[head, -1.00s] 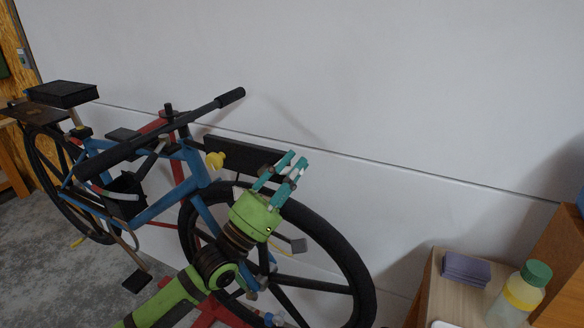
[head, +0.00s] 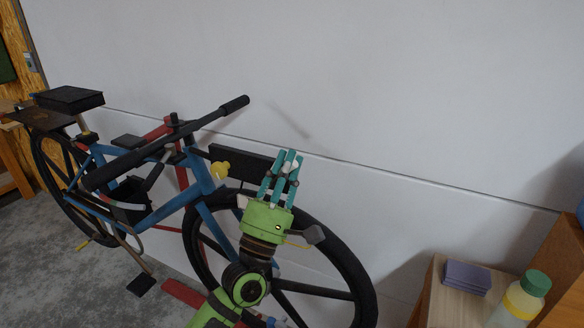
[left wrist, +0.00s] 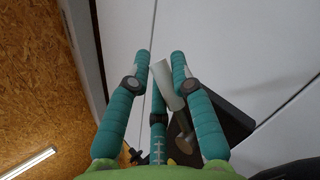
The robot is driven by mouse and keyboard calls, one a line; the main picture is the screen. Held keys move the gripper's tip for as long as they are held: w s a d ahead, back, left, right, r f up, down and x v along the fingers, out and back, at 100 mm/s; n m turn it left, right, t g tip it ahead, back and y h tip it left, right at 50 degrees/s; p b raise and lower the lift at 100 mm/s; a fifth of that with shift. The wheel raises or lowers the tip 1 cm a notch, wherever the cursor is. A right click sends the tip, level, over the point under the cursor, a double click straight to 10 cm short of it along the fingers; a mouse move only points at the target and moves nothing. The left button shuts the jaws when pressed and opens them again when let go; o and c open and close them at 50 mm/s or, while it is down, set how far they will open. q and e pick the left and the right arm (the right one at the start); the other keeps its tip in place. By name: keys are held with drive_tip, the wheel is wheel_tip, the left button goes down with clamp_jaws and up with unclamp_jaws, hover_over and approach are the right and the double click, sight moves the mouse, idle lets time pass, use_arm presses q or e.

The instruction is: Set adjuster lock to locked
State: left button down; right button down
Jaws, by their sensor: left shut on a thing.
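My left gripper (head: 284,166) points up in front of the bicycle's front wheel (head: 352,255). Its teal fingers are shut on a small pale lever (left wrist: 168,85), which shows tilted between them in the left wrist view. The fingers hide part of the lever in the head view. A dark box (left wrist: 229,122) and a brownish-grey rounded part (left wrist: 184,132) lie just beyond the fingers. I cannot tell which part is the adjuster lock or how it is set. My right gripper is not in view.
The blue bicycle frame (head: 165,206) and black handlebar (head: 165,143) stand left of my gripper, with a yellow knob (head: 220,170) near the front. A wooden table (head: 444,302) at right bears purple pads (head: 466,277) and a bottle (head: 522,300). Bare wall (head: 400,90) lies behind.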

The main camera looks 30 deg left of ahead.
use_arm(q)
drive_tip(key=n+g+y, duration=0.1)
drive_tip(key=n+y, duration=0.2)
drive_tip(key=a+r+n+y+p, duration=0.1)
drive_tip(key=n+y, duration=0.2)
drive_tip(key=n, duration=0.1)
drive_tip(key=a+n+g+y+p, duration=0.1)
drive_tip(key=n+y, duration=0.3)
drive_tip(key=shift+a+r+g, duration=0.1)
drive_tip(key=shift+r+g, duration=0.2)
drive_tip(key=shift+r, duration=0.05)
drive_tip(key=n+g+y, duration=0.1)
drive_tip(key=n, duration=0.1)
drive_tip(key=a+n+g+y+p, duration=0.1)
drive_tip(key=n+g+y+p, duration=0.1)
drive_tip(key=n, duration=0.1)
drive_tip(key=shift+s+a+r+n+g+y, duration=0.1)
drive_tip(key=shift+a+r+n+g+y, duration=0.05)
drive_tip(key=shift+a+n+g+y, duration=0.15)
drive_tip(key=shift+a+n+g+y+p, duration=0.2)
drive_tip(key=shift+a+n+g+p, duration=0.1)
drive_tip(key=shift+n+g, duration=0.25)
drive_tip(key=shift+a+n+g+y+p, duration=0.15)
drive_tip(key=shift+n+g+y+p, duration=0.15)
drive_tip(key=shift+n, duration=0.35)
drive_tip(key=c, duration=1.1)
unclamp_jaws()
drive_tip(key=shift+a, duration=0.1)
drive_tip(key=shift+o, duration=0.2)
drive_tip(key=shift+f, duration=0.2)
